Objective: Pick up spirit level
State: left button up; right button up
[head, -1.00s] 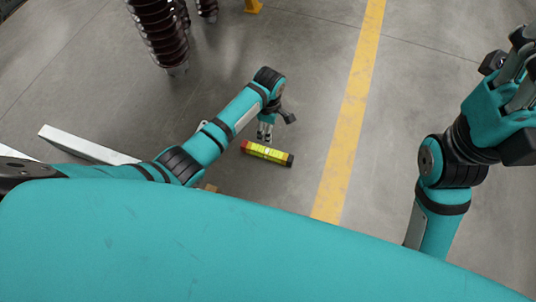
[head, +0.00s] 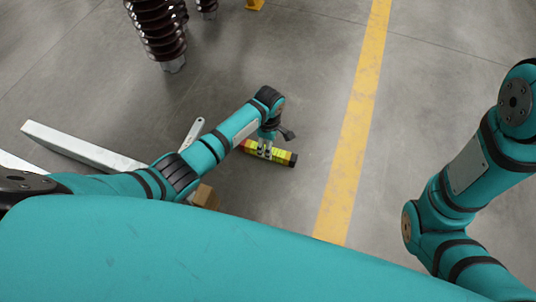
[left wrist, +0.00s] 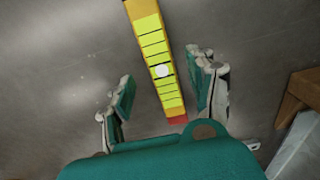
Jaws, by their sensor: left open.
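The spirit level (head: 281,157) is a yellow bar with red and dark ends, lying on the grey floor in the head view. In the left wrist view the spirit level (left wrist: 155,55) runs from the top edge down to its red end between my fingers. My left gripper (head: 265,150) is over the spirit level in the head view and hides part of it. In the left wrist view my left gripper (left wrist: 163,95) is open, with a finger on each side of the level and gaps showing. My right arm is at the right of the head view, but its gripper is out of the picture.
A yellow floor stripe (head: 350,130) runs right of the level. A brown ribbed insulator (head: 160,30) stands at the upper left. A white beam (head: 80,147), a grey flat tool (head: 192,134) and a brown block (head: 205,196) lie near my left arm. Floor beyond the level is clear.

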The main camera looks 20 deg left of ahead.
pick_arm(q)
notch_tip(320, 180, down, 3)
jog(key=shift+s+a+f+b, duration=0.1)
jog(key=shift+a+b, duration=0.05)
jog(key=shift+b, duration=0.95)
jog(key=shift+f+b, duration=0.3)
grip_shut()
